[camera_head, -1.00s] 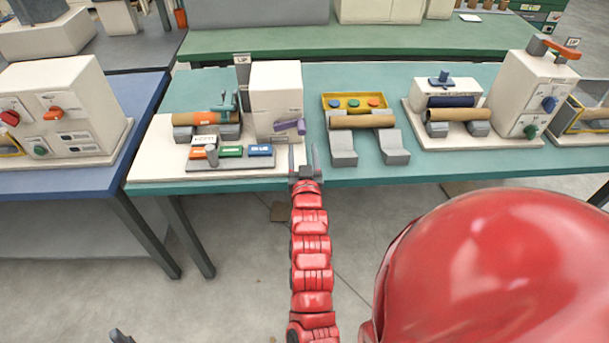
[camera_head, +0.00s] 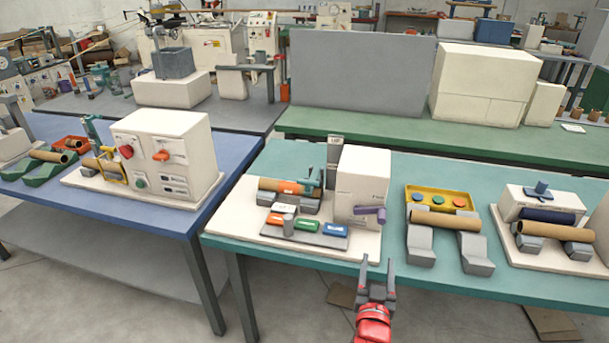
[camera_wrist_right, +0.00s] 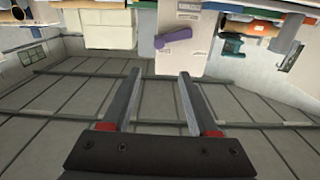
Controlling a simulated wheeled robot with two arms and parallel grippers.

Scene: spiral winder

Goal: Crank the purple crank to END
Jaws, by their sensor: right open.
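The purple crank (camera_head: 369,211) sticks out from the side of a cream box (camera_head: 358,180) on a white base at the teal bench's front left. It also shows in the right wrist view, the purple crank (camera_wrist_right: 173,38) lying slightly tilted on the cream face. My right gripper (camera_head: 377,276) is open and empty, at the bench's front edge, below the crank and apart from it. In the right wrist view the two fingers (camera_wrist_right: 155,95) are spread with only floor between them. My left gripper is out of view. No END mark can be read.
Left of the box are a brown roll with an orange band (camera_head: 280,186) and a panel with orange, green and blue labels (camera_head: 306,230). A yellow tray (camera_head: 440,196) and a roll on grey supports stand to the right. A blue table (camera_head: 125,215) is at left.

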